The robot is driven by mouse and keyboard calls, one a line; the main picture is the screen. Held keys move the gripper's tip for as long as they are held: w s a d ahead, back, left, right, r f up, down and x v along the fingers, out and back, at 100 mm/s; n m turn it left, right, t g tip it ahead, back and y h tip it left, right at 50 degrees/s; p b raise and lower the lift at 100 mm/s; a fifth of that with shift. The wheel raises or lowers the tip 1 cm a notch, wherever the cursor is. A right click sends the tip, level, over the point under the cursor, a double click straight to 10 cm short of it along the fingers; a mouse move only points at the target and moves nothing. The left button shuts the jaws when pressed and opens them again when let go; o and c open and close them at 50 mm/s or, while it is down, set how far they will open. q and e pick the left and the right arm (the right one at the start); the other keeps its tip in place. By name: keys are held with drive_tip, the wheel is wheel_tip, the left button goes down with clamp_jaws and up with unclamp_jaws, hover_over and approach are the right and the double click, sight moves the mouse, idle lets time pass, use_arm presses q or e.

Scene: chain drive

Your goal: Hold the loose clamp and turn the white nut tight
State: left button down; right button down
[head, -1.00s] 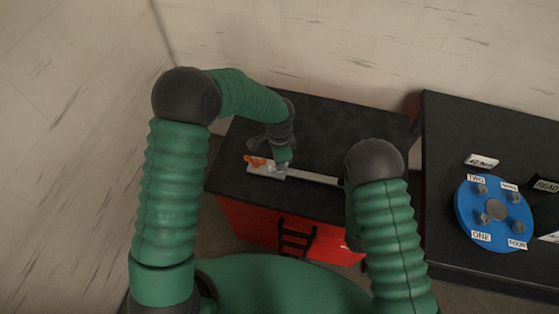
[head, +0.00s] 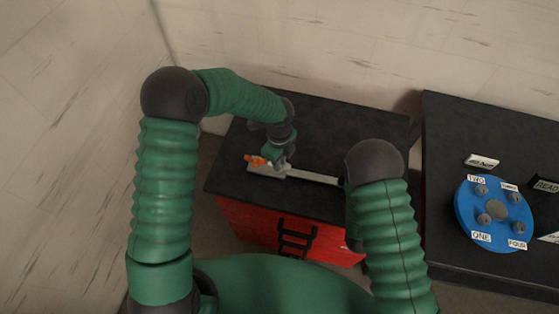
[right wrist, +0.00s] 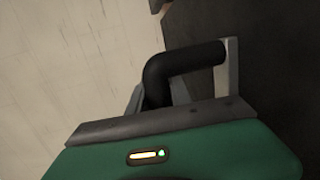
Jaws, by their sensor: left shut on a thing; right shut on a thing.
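A long light-grey bar (head: 318,178) lies on the black top of the red cabinet, with an orange piece (head: 256,161) at its left end. My left gripper (head: 281,164) points down onto the bar just right of the orange piece. It is shut on a small pale piece that looks like the white nut, mostly hidden by the fingers. My right gripper (right wrist: 185,80) is shut on a black bent handle (right wrist: 185,65), seen between its grey fingers in the right wrist view. In the head view my right arm hides that gripper and the bar's right end.
The black cabinet top (head: 350,125) is clear behind the bar. A black ladder-shaped piece (head: 296,238) is on the red front (head: 250,225). To the right, a second dark table (head: 450,130) bears a blue disc (head: 490,213) with labelled pegs and small signs. Walls stand behind and left.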

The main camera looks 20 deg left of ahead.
use_arm(q)
drive_tip(key=shift+m, duration=0.7)
use_arm(e)
drive_tip(key=shift+s+f, duration=0.1)
drive_tip(key=shift+f, duration=0.15)
use_arm(q)
drive_tip(key=c, duration=1.4)
unclamp_jaws()
wheel_tip(320, 180, up, 12)
use_arm(e)
drive_tip(key=c, duration=1.1)
unclamp_jaws()
use_arm(q)
drive_tip(key=shift+f, duration=0.1)
use_arm(e)
drive_tip(key=shift+r, duration=0.1)
